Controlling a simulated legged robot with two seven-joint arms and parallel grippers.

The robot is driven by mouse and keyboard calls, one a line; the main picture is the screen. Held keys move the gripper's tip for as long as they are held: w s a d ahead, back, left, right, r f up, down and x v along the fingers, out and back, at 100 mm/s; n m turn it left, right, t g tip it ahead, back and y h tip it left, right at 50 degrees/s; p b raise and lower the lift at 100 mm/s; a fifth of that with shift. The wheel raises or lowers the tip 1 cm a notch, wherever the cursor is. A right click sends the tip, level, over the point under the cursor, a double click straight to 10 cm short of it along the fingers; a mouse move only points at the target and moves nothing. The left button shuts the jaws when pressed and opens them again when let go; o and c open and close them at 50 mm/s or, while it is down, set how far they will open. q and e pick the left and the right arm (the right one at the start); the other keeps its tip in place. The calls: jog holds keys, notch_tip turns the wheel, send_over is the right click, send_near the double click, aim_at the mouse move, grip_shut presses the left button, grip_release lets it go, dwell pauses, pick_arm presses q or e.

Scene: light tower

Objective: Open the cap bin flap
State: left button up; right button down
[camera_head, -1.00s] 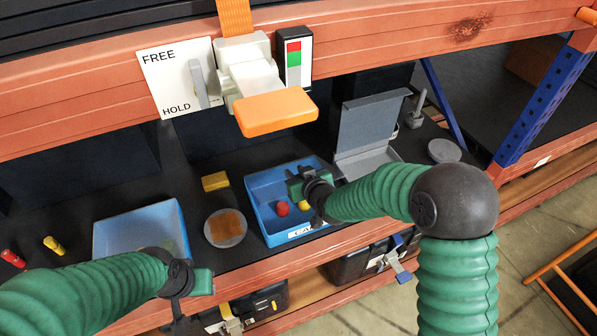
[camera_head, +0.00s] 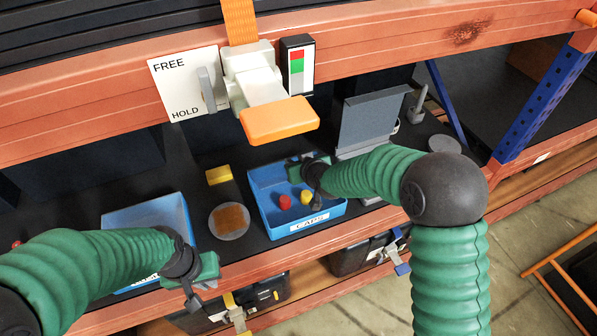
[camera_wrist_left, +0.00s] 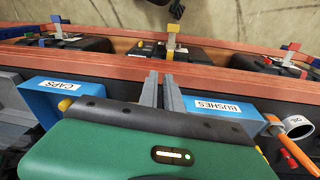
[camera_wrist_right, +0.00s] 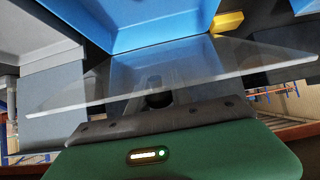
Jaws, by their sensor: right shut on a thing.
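The cap bin (camera_head: 265,213) is the blue tray in the middle of the shelf, holding red and yellow round pieces. Its CAPS label shows in the left wrist view (camera_wrist_left: 62,86). A clear flap (camera_wrist_right: 235,82) crosses the right wrist view, tilted, with blue walls behind it; I cannot make it out in the head view. My right gripper (camera_head: 300,171) is over the bin's back right part, shut on the flap; its fingertips are hard to see. My left gripper (camera_wrist_left: 161,90) has its fingers a little apart and empty, near the bushes bin (camera_head: 120,221).
A grey box (camera_head: 375,120) with raised lid stands right of the cap bin. A round dish (camera_head: 229,221) and yellow block (camera_head: 218,176) lie left of it. An orange-ended lever (camera_head: 279,121) overhangs from the beam. Black cases (camera_head: 365,250) sit below the shelf.

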pick_arm(q)
jog(key=d+f+n+g+h, duration=0.1)
jog(key=d+n, duration=0.1)
jog(key=d+f+n+g+h, duration=0.1)
jog(key=n, duration=0.1)
jog(key=d+f+n+g+h, duration=0.1)
jog(key=d+f, duration=0.1)
jog(key=shift+s+d+n, duration=0.35)
jog(key=shift+s+n, duration=0.05)
grip_shut()
jog(key=w+d+n+h, duration=0.7)
jog(key=d+n+h, duration=0.2)
jog(key=d+n, duration=0.15)
jog(key=w+a+r+n+t+h, duration=0.1)
jog(key=w+r+n+t+h, duration=0.15)
jog(key=w+n+t, duration=0.35)
jog(key=w+a+r+n+t+h, duration=0.1)
jog(key=w+r+n+t+h, duration=0.15)
jog(key=w+n+t, duration=0.45)
jog(key=w+d+r+g, duration=0.1)
jog(key=w+d+g, duration=0.1)
jog(key=w+d, duration=0.3)
jog(key=d, duration=0.4)
jog(key=shift+w+m+h, duration=0.3)
jog(key=shift+m, duration=0.05)
jog(key=shift+d+r, duration=0.1)
